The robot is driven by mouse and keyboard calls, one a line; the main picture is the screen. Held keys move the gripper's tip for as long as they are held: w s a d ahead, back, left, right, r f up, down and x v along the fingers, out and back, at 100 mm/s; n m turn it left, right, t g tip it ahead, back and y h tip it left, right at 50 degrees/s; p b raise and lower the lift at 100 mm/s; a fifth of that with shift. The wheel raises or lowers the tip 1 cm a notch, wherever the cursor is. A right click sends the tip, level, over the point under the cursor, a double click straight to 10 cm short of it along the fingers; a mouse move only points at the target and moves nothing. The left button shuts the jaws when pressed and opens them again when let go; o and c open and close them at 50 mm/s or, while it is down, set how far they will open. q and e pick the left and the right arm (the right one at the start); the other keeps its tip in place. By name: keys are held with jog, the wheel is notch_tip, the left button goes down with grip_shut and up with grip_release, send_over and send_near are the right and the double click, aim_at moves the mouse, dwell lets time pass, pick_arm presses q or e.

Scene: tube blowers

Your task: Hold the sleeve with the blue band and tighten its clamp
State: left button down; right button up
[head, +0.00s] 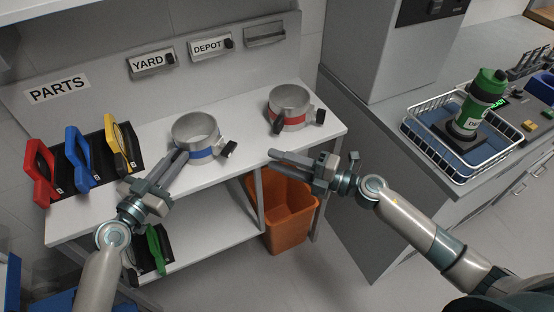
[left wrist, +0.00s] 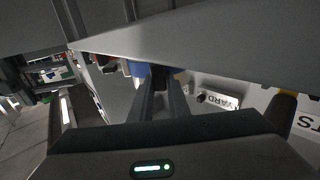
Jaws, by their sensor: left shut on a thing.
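The sleeve with the blue band (head: 196,137) is a grey ring standing upright on the white shelf top. Its clamp has a black knob (head: 229,149) sticking out at the right. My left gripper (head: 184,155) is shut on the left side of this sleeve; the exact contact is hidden. In the left wrist view the blue band (left wrist: 137,71) shows beside the fingertips (left wrist: 160,76). My right gripper (head: 270,157) is empty in front of the shelf, right of the blue-banded sleeve and below the red-banded one. Its fingers lie close together, and their gap is unclear.
A sleeve with a red band (head: 290,108) stands at the back right of the shelf top (head: 250,115). Red, blue and yellow-handled tools stand at the left. An orange bin (head: 290,220) is below. A wire basket (head: 440,160) holds a green bottle (head: 482,101) at the right.

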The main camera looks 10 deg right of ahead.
pick_arm(q)
jog(key=c, duration=1.6)
grip_release()
jog(key=shift+s+a, duration=0.1)
jog(key=shift+s, duration=0.05)
jog(key=v, duration=1.1)
jog(key=shift+s+a, duration=0.2)
jog(key=shift+s, duration=0.05)
jog(key=shift+d, duration=0.1)
